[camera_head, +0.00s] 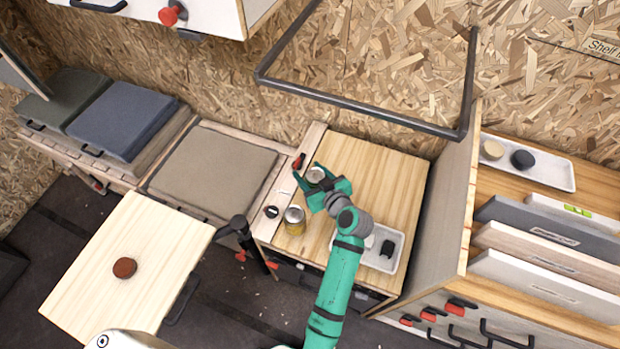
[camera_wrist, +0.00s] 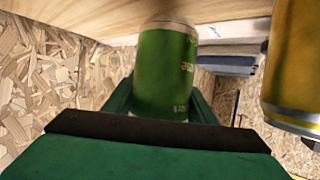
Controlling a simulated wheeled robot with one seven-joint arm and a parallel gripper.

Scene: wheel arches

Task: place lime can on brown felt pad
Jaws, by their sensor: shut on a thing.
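The lime can is a green can with pale lettering. In the wrist view the can (camera_wrist: 165,75) sits between my fingers. My gripper (camera_head: 316,181) is shut on it over the back left of the wooden worktop; in the head view mostly the can's silver top (camera_head: 316,173) shows. I cannot tell whether the can touches the worktop. The brown felt pad (camera_head: 124,267) is a small round disc lying bare on the pale table at the lower left, well away from my gripper.
A yellow can (camera_head: 295,219) stands close to my gripper, also in the wrist view (camera_wrist: 292,65). A tray (camera_head: 385,262) with a dark item lies right of my arm. A dark post (camera_head: 250,245) stands between worktop and pale table (camera_head: 165,245). A metal frame (camera_head: 360,112) hangs above.

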